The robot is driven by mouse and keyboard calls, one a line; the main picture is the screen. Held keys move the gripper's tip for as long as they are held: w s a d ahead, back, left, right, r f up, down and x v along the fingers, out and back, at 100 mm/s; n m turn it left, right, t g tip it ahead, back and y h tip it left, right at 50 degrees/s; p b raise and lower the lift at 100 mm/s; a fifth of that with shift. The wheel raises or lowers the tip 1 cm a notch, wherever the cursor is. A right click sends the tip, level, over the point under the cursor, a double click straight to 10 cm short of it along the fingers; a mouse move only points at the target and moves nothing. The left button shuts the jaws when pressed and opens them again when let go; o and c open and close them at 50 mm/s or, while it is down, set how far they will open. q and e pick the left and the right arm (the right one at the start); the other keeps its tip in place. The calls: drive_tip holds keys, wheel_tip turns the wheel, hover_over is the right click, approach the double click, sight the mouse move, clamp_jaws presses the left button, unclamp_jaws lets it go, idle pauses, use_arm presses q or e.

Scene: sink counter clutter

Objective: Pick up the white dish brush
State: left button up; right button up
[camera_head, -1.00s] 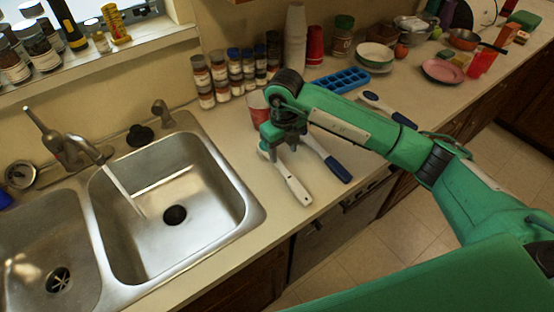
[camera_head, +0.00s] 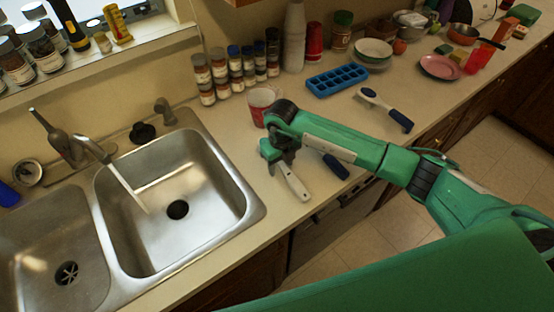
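The white dish brush (camera_head: 293,183) lies on the counter right of the sink, its white handle pointing toward the front edge. Its head is hidden under my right gripper (camera_head: 279,162). That gripper points down at the upper part of the brush. The fingertips are small and dark, so I cannot tell whether they are open or closed on it. My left gripper is not in view.
A blue-handled brush (camera_head: 335,166) lies just right, partly behind my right arm. Another dark-handled brush (camera_head: 386,108) lies farther right. A red-and-white cup (camera_head: 262,101) stands behind the gripper. The blue ice tray (camera_head: 337,80) and the steel sink (camera_head: 172,205) are nearby.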

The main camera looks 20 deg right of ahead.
sight(281, 163)
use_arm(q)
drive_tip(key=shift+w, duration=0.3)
use_arm(e)
drive_tip(key=c, duration=1)
drive_tip(key=shift+r, duration=0.15)
